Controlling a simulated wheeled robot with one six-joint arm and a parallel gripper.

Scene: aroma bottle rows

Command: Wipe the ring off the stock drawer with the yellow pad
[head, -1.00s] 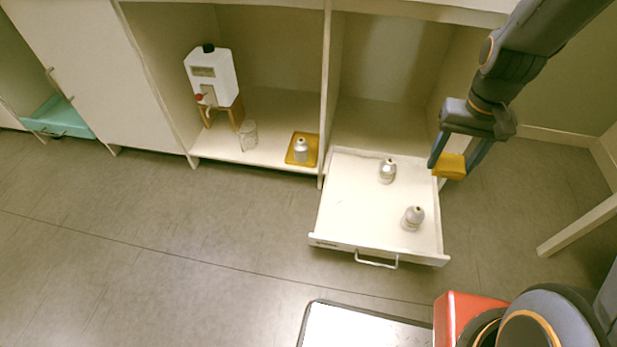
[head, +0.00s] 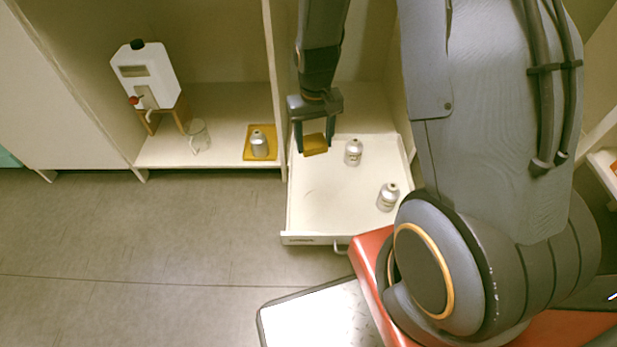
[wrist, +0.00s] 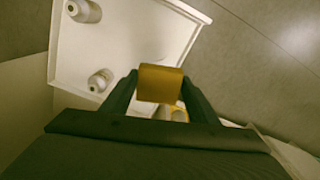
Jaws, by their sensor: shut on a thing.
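My gripper (head: 316,145) is shut on the yellow pad (head: 316,144) and holds it over the back left part of the stock drawer, seemingly above its floor. The pad also shows between the fingers in the wrist view (wrist: 159,83). The white stock drawer (head: 318,212) is pulled out. A faint thin curved mark, the ring (head: 309,193), seems to show on the drawer floor at the left. Two grey-white bottles stand in the drawer: one (head: 353,152) at the back, right of the pad, and one (head: 388,196) at the front right.
A white canister (head: 147,78) on a wooden stand, a clear glass (head: 199,135) and a bottle (head: 259,144) on a yellow tray (head: 249,130) occupy the cabinet compartment left of the drawer. A divider (head: 273,90) stands between. The drawer's left floor is free of bottles.

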